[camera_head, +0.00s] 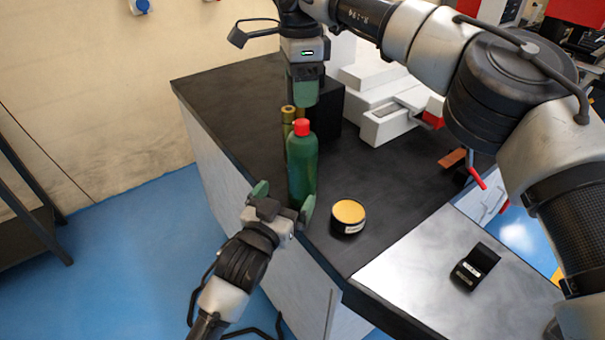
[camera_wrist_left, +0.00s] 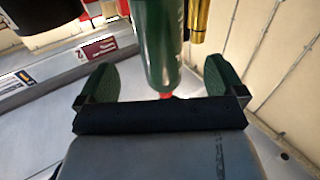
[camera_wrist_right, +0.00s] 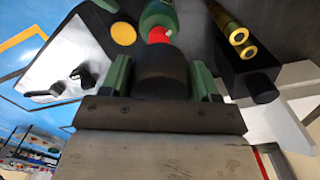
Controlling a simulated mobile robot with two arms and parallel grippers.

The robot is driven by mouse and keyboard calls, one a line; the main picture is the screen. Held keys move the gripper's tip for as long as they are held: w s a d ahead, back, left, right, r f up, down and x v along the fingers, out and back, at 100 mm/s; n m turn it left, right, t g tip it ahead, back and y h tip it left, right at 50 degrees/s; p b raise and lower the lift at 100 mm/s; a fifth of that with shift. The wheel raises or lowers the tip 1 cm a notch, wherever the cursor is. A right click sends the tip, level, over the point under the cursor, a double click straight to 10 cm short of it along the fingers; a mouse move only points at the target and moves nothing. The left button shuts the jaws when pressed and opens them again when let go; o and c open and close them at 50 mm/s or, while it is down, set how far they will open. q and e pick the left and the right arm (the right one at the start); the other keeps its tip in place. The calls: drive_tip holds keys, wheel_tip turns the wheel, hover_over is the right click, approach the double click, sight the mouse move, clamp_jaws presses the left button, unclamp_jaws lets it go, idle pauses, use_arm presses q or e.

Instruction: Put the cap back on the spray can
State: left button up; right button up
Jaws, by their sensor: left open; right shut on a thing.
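The green spray can (camera_head: 302,170) with a red nozzle (camera_head: 302,127) stands upright near the edge of the black worktop. My left gripper (camera_head: 285,207) is open, with its fingers either side of the can's lower part. In the left wrist view the can (camera_wrist_left: 158,45) shows between the spread fingers. My right gripper (camera_head: 303,92) is above and behind the can. In the right wrist view it is shut on a dark round cap (camera_wrist_right: 163,72), with the red nozzle (camera_wrist_right: 158,36) just beyond. In the head view I cannot make out the cap.
A round black tin with a yellow lid (camera_head: 348,211) stands right of the can. Brass cylinders (camera_head: 289,116) stand close behind it, beside a black block (camera_head: 326,108). A white machine (camera_head: 385,122) is at the back. A small black object (camera_head: 475,266) lies on the grey surface.

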sight(303, 171)
use_arm(q)
drive_tip(key=x, duration=0.9)
drive_tip(key=shift+w, duration=0.1)
use_arm(e)
drive_tip(key=shift+s, duration=0.1)
use_arm(q)
drive_tip(key=c, duration=1.4)
drive_tip(key=shift+o, duration=0.2)
use_arm(e)
drive_tip(key=shift+f, duration=2.45)
